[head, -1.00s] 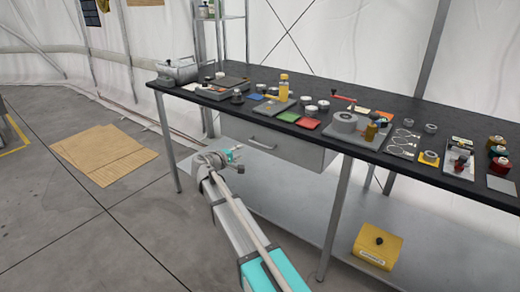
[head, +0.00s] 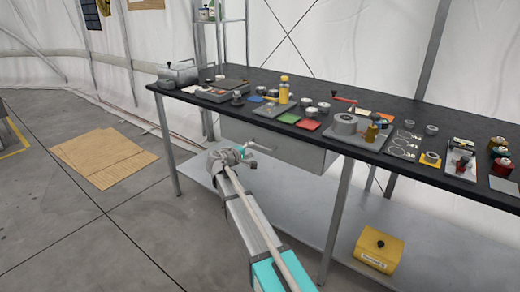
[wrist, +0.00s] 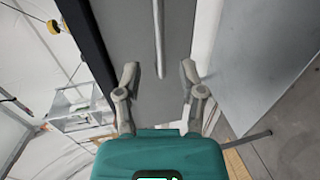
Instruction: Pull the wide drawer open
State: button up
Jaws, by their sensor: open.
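The wide drawer (head: 310,157) is a grey front under the black worktop, and it looks shut. My gripper (head: 259,156) is in front of the drawer's left part in the head view and hides its handle there. In the wrist view the drawer front (wrist: 130,40) fills the middle, and its thin bar handle (wrist: 158,38) runs down from the top edge. My gripper (wrist: 160,75) is open, with one finger on each side of the handle's line. The fingertips look apart from the handle, and its near end lies between them or just beyond; the exact depth is unclear.
The black worktop (head: 240,78) above the drawer carries many small items. A table leg (head: 335,222) stands right of my arm. A grey lower shelf (head: 300,222) with a yellow box (head: 378,249) lies below. The floor at left is clear except for flat cardboard (head: 98,157).

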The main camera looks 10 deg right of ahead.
aim_at(260, 147)
jog(key=shift+b+x, duration=0.6)
jog(key=shift+x, duration=2.85)
grip_shut()
